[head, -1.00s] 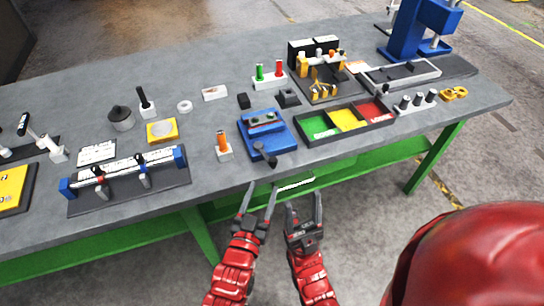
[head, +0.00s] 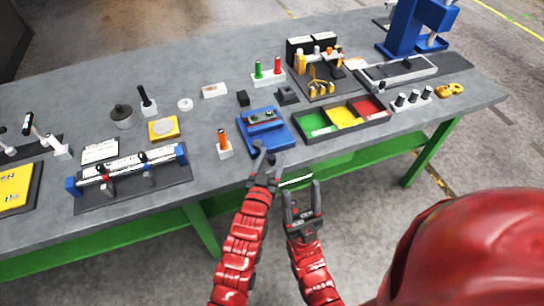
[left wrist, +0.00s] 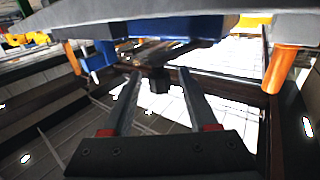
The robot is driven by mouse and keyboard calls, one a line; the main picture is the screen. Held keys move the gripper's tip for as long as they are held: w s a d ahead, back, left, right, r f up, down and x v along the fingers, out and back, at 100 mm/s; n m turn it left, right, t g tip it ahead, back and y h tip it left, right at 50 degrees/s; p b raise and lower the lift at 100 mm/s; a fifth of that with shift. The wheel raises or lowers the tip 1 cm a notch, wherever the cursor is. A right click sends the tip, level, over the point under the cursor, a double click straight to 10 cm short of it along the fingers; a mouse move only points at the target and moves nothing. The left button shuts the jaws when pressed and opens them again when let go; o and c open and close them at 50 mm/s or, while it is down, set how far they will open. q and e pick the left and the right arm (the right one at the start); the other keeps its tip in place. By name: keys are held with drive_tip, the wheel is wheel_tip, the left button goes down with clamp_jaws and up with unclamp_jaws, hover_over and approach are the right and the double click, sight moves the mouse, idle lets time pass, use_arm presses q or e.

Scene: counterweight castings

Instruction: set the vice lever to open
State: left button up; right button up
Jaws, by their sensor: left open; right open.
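The blue vice (head: 265,122) sits near the table's front edge in the head view. Its dark lever ends in a knob (head: 271,160) that points toward me, over the edge. My left gripper (head: 268,157) is open at the lever, with its fingers on either side of the knob. In the left wrist view the dark knob (left wrist: 158,82) shows between the two open fingers (left wrist: 160,76), with gaps on both sides. The blue vice body (left wrist: 185,27) shows behind it. My right gripper (head: 302,196) is open and empty, in front of the table.
An orange-handled tool in a white block (head: 225,150) stands left of the vice. A tray with green, yellow and red compartments (head: 345,131) lies to the right. A small dark block (head: 242,98) and a red-and-green-pegged block (head: 268,79) are behind.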

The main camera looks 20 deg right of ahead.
use_arm(q)
clamp_jaws()
idle(1.3)
